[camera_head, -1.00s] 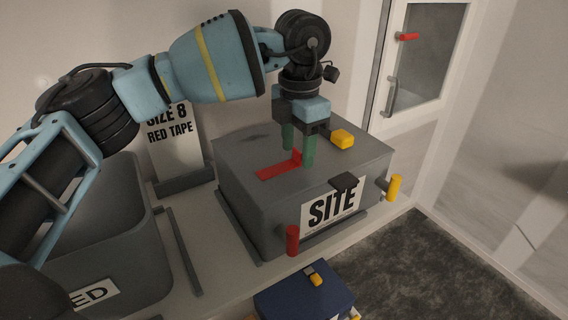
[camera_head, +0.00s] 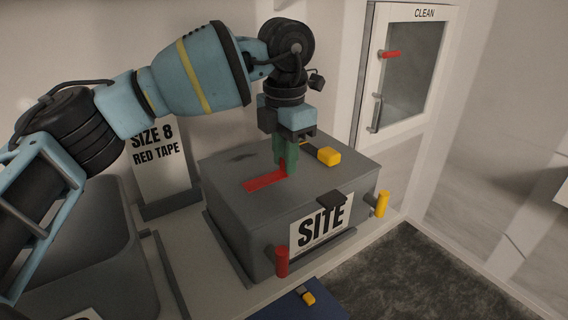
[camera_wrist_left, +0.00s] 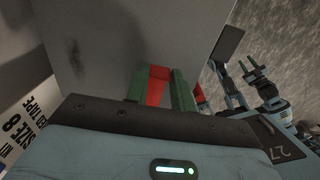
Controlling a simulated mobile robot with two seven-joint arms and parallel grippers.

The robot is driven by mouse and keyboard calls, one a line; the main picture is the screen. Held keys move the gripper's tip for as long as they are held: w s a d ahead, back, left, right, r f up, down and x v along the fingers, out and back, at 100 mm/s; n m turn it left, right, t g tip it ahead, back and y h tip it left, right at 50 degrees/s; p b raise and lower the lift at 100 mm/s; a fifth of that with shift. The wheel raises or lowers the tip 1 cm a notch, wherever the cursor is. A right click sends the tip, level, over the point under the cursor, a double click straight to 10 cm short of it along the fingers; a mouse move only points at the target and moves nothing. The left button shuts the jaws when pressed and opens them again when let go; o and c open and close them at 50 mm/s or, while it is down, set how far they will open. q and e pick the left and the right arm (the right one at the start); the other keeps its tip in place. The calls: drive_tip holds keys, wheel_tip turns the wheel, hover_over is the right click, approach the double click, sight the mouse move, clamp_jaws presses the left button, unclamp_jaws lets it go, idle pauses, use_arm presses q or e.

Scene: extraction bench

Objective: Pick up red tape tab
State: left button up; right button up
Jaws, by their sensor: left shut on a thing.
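The red tape tab (camera_head: 265,181) lies as a flat strip on top of the grey SITE box (camera_head: 228,192), with an upright end at its right. My left gripper (camera_head: 287,168) points down over the box lid, its green fingers shut on that upright end. In the left wrist view the red tab (camera_wrist_left: 156,86) shows between the two green fingers (camera_wrist_left: 160,92). The strip's flat part still lies along the lid.
A yellow tab (camera_head: 328,156) sits on the lid just right of my left gripper. The sign reading SIZE 8 RED TAPE (camera_head: 160,165) stands behind left. A grey bin (camera_head: 75,250) is at left.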

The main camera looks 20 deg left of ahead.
use_arm(q)
drive_tip(key=shift+s+d+r, duration=0.15)
drive_tip(key=shift+r, duration=0.25)
drive_tip(key=shift+s+d+r, duration=0.1)
drive_tip(key=shift+r, duration=0.3)
drive_tip(key=s+d+r, duration=0.1)
drive_tip(key=s+d, duration=0.8)
drive_tip(key=s, duration=0.3)
drive_tip(key=shift+s+d+r+b, duration=0.15)
drive_tip(key=shift+r+b, duration=0.05)
drive_tip(key=shift+b, duration=0.2)
